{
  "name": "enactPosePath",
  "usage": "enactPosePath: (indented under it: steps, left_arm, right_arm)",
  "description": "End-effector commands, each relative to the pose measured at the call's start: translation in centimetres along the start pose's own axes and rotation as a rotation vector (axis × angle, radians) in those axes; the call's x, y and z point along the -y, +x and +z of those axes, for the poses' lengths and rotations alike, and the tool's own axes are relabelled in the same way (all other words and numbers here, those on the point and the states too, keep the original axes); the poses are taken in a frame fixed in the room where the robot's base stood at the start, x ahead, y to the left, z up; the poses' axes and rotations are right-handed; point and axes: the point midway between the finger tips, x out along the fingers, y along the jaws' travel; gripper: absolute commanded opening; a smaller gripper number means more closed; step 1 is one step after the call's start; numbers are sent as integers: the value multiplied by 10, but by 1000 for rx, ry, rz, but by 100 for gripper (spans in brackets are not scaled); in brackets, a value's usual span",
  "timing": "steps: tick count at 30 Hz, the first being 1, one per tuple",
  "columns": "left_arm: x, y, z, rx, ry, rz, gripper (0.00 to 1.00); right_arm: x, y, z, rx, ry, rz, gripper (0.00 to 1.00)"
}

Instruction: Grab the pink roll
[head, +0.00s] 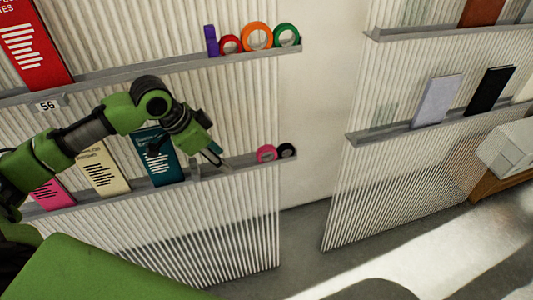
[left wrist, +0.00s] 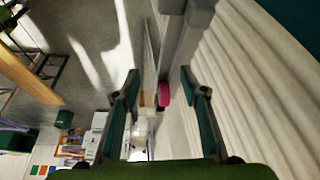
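The pink roll (head: 266,153) stands on the lower shelf (head: 235,163) of the left ribbed panel, close to its right end, with a black roll (head: 287,150) just right of it. My left gripper (head: 219,158) is at the same shelf, left of the pink roll and apart from it. In the left wrist view the pink roll (left wrist: 163,94) shows beyond and between the two spread fingers (left wrist: 160,98), nearer the right one. The left gripper is open and empty. My right gripper is not in view.
Purple, red, orange and green rolls (head: 258,36) stand on the upper shelf. Several booklets, including a teal one (head: 160,158), lean on the lower shelf left of the gripper. Another ribbed panel (head: 375,185) with shelves stands at the right, past a gap.

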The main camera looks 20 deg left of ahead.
Motion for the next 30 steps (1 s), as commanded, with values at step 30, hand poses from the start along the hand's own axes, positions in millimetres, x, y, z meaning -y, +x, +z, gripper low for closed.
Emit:
enactPosePath:
  steps: [30]
  left_arm:
    - [0,69,-108,1,-3,2,40]
  right_arm:
    - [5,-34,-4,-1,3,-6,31]
